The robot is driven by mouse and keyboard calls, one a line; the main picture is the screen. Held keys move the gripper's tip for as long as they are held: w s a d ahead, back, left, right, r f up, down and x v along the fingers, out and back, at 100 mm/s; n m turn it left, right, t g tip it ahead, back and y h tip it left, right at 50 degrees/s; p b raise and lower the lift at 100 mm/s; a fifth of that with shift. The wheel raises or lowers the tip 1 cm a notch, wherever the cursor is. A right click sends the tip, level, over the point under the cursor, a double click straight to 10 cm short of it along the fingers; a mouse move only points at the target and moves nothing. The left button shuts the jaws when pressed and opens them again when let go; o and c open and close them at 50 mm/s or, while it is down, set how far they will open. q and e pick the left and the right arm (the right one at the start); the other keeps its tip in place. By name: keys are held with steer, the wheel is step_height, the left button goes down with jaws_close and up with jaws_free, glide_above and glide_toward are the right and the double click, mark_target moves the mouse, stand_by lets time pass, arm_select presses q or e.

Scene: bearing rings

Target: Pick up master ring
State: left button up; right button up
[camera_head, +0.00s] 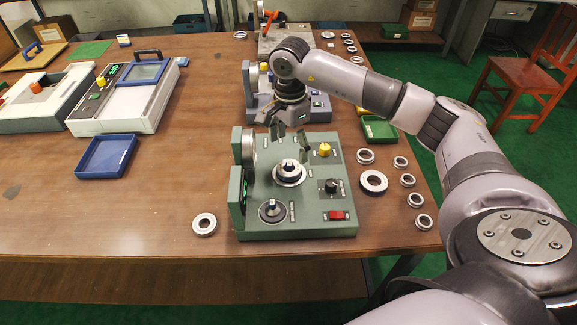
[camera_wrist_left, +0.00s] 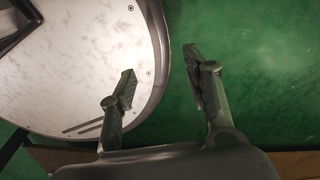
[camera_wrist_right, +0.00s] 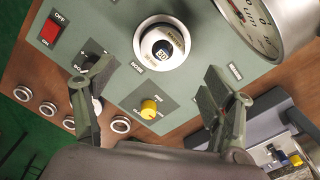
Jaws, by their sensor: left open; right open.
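In the head view the ring (camera_head: 289,173) is near the middle of the gauge's top panel (camera_head: 290,217). My right gripper (camera_head: 291,139) is open above and behind the ring, pointing down. In the right wrist view its fingers (camera_wrist_right: 155,88) are spread with nothing between them, and the ring lies beyond the fingertips. My left gripper (camera_wrist_left: 160,72) is open and empty in the left wrist view, over green floor and a pale round plate.
The gauge carries a dial (camera_wrist_right: 255,25), a yellow knob (camera_wrist_right: 149,108), a black knob and a red switch (camera_wrist_right: 50,31). Loose rings (camera_head: 373,182) lie right of it, and one ring (camera_head: 204,223) lies left. A blue tray (camera_head: 107,156) stands at the left; bare wood lies between.

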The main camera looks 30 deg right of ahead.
mark_target(288, 163)
step_height(288, 163, down, 3)
steer(key=shift+r, duration=0.2)
steer(key=shift+f+p, duration=0.25)
steer(key=shift+p, duration=0.15)
steer(key=f, duration=0.1)
steer(key=f+p, duration=0.1)
steer(key=f, duration=0.1)
steer(key=shift+w+a+f, duration=0.2)
steer(key=shift+a+f, duration=0.05)
steer(key=shift+f, duration=0.6)
arm_select(q)
steer(key=w+r, duration=0.2)
steer(key=shift+w+d+r, duration=0.1)
steer(key=shift+w+r, duration=0.1)
steer(key=shift+r, duration=0.1)
arm_select(e)
steer(key=shift+c, duration=0.6)
steer(key=c, duration=1.5)
arm_select(q)
steer(key=shift+w, duration=0.25)
arm_select(e)
steer(key=shift+r, duration=0.15)
